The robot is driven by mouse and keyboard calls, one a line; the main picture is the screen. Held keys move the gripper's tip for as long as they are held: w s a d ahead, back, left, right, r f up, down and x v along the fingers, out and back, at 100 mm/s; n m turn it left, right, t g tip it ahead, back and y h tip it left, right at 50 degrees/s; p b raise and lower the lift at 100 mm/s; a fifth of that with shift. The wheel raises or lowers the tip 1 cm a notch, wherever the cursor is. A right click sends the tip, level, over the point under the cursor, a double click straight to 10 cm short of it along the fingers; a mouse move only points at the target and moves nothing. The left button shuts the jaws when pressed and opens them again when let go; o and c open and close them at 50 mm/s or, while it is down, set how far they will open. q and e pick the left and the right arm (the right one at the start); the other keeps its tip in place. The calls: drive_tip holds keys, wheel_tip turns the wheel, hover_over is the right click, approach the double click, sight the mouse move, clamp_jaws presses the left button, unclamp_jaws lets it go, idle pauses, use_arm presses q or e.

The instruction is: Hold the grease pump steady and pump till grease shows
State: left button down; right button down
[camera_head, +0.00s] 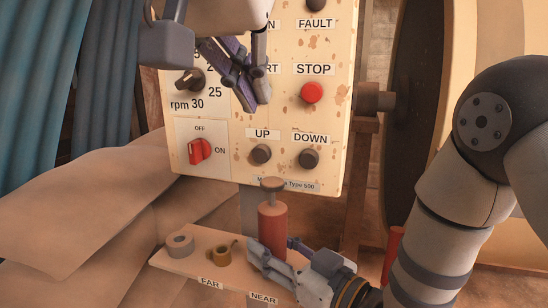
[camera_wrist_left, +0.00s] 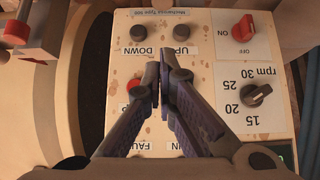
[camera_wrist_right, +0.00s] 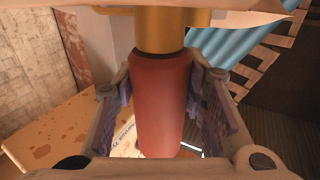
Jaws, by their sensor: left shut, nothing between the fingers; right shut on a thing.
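The grease pump (camera_head: 272,230) is a red cylinder with a brown-grey knob (camera_head: 272,184) on top. It stands upright at the NEAR end of a small shelf (camera_head: 195,265). My right gripper (camera_head: 271,252) is shut on its lower body. In the right wrist view the red body (camera_wrist_right: 160,100) sits between the fingers, next to a brass-coloured part (camera_wrist_right: 158,28). My left gripper (camera_head: 252,95) is shut and empty, above the knob and in front of the control panel. The left wrist view also shows its closed fingertips (camera_wrist_left: 165,62). No grease can be made out.
The control panel (camera_head: 237,130) with STOP, UP and DOWN buttons and a red switch (camera_head: 200,151) stands behind the pump. A grey ring (camera_head: 180,244) and a small brass-coloured piece (camera_head: 222,255) lie on the shelf. A large dark wheel (camera_head: 415,110) is at the right.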

use_arm(q)
hover_over(276, 180)
drive_tip(key=f, duration=0.4)
drive_tip(key=s+f, duration=0.1)
drive_tip(key=f, duration=0.2)
drive_tip(key=shift+a+f, duration=0.1)
drive_tip(key=shift+a, duration=0.05)
wheel_tip(276, 180, down, 3)
drive_tip(key=shift+r, duration=0.15)
drive_tip(key=shift+f, duration=0.65)
drive_tip(key=shift+f, duration=1.5)
wheel_tip(276, 180, up, 4)
drive_tip(key=shift+w+r, duration=0.1)
drive_tip(key=v, duration=1)
